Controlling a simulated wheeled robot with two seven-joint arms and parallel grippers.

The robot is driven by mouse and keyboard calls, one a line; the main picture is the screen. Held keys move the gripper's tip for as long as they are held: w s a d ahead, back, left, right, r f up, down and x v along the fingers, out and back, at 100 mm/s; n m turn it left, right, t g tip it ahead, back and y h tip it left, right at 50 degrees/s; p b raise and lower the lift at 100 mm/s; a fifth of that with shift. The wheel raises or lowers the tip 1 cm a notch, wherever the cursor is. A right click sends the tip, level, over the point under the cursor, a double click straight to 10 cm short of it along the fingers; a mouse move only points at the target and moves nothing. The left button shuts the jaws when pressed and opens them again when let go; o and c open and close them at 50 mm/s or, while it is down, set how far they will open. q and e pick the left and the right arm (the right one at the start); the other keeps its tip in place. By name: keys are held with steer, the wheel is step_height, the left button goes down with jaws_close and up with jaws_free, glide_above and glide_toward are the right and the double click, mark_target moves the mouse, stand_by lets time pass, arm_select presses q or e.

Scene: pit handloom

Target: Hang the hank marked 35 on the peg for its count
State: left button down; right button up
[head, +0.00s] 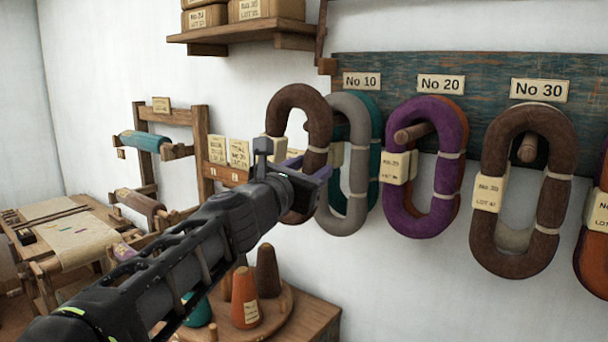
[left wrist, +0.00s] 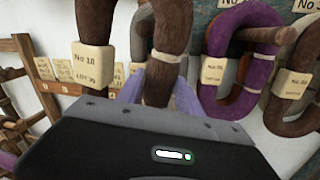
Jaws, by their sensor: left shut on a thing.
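My left gripper (head: 290,172) is shut on the lower part of a brown hank (head: 298,97), which hangs upright in front of the board's left end. In the left wrist view the hank (left wrist: 175,30) rises above the jaws, and its tag (left wrist: 93,57) seems to read No 10; the lower line is blurred. The No 10 label (head: 361,81) is on the peg board (head: 460,65). Below it hang a grey hank (head: 352,205) and a teal hank (head: 374,160). The held hank overlaps the grey one, and the No 10 peg is largely hidden. My right gripper is not in view.
A purple hank (head: 453,140) hangs under the No 20 label (head: 440,84), and another brown hank (head: 490,235) under No 30 (head: 539,90). A shelf with boxes (head: 240,35) is above. Cones (head: 245,295) stand below; a wooden frame (head: 170,118) is left.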

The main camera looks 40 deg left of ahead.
arm_select(q)
steer(key=w+f+b, duration=0.2)
steer(key=w+b, duration=0.2)
steer(key=w, duration=0.4)
steer(key=shift+w+a+f, duration=0.25)
steer(key=shift+a+f, duration=0.15)
steer(key=shift+a, duration=0.05)
stand_by(0.4)
steer(key=shift+a+f, duration=0.1)
steer(key=shift+f, duration=0.15)
stand_by(0.4)
steer(key=c, duration=1.2)
jaws_free()
steer(key=o, duration=0.3)
steer(key=shift+w+a, duration=0.1)
steer(key=shift+a, duration=0.05)
steer(key=shift+o, duration=1)
steer(key=shift+d+r, duration=0.2)
